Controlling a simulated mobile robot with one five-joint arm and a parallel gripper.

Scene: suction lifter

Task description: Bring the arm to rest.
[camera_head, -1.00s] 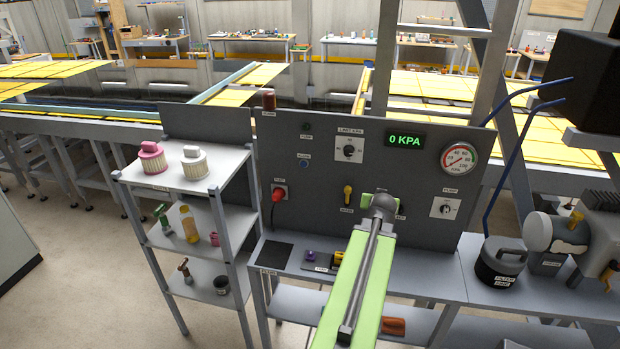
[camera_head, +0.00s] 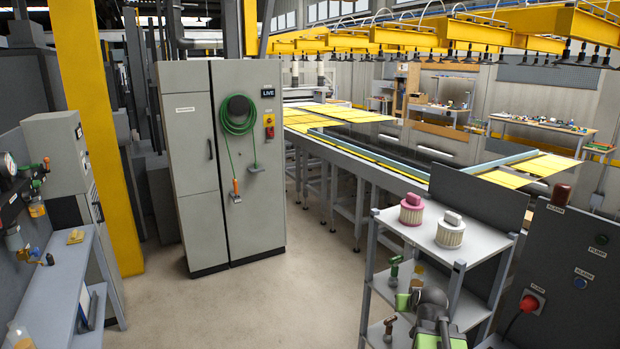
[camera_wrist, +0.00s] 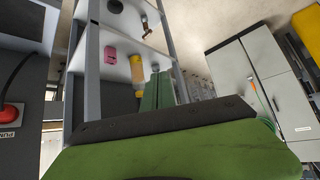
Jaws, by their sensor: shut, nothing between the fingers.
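My arm shows at the bottom of the head view, low in front of the shelf rack (camera_head: 462,275), with its green and grey end overlapping the rack's lower shelves. My gripper (camera_wrist: 158,90) shows in the wrist view as green fingers, shut with nothing between them. Beyond them the wrist view shows the rack's shelves with a yellow bottle (camera_wrist: 137,70) and a pink object (camera_wrist: 110,54). I cannot tell the exact gap between the gripper and the rack.
A pink filter (camera_head: 411,209) and a white filter (camera_head: 450,232) stand on the top shelf. A grey cabinet (camera_head: 185,150) stands behind clear floor (camera_head: 290,290). A bench (camera_head: 60,290) is at left.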

